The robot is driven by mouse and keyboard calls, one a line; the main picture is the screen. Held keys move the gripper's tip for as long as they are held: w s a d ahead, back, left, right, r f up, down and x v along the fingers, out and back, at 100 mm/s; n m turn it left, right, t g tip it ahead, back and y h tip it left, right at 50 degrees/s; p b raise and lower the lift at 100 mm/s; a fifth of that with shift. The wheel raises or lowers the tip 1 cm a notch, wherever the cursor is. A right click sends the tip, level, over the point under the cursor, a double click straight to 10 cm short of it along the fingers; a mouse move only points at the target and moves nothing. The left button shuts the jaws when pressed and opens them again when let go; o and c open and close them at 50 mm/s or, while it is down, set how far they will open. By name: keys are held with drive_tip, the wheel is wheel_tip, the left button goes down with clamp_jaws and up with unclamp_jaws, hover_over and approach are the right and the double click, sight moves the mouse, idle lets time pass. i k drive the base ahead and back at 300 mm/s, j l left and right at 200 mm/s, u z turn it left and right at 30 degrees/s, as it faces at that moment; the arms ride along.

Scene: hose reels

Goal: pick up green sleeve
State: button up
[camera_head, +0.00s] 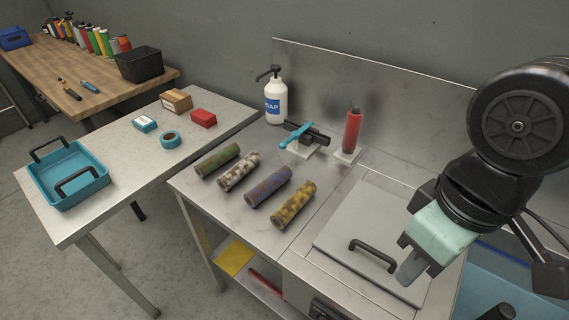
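The green sleeve (218,161) is a mottled olive-green cylinder with brownish patches. It lies on its side on the metal counter (240,212), leftmost in a row of similar sleeves. My gripper (408,266), with a pale mint body, hangs at the right above the grey lid. It is well apart from the green sleeve. Its fingers point down and are seen from an angle that does not show whether they are open or shut. I see nothing held in it.
A grey-white sleeve (238,171), a blue-purple sleeve (268,187) and a yellow sleeve (293,205) lie right of the green one. A soap bottle (276,103), blue-handled tool (297,137) and red bottle (352,131) stand behind. A grey lid (345,228) with black handle lies at right.

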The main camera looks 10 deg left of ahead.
sight(207, 166)
drive_tip(key=k+u, duration=0.1)
drive_tip(key=u, duration=0.9)
drive_tip(key=z, duration=2.25)
drive_tip(key=u, duration=2.25)
drive_tip(key=i+j+u, duration=0.1)
drive_tip(key=i+j, duration=0.4)
drive_tip(key=i+j+u, duration=0.1)
drive_tip(key=i+j, duration=0.35)
drive_tip(key=i, duration=0.25)
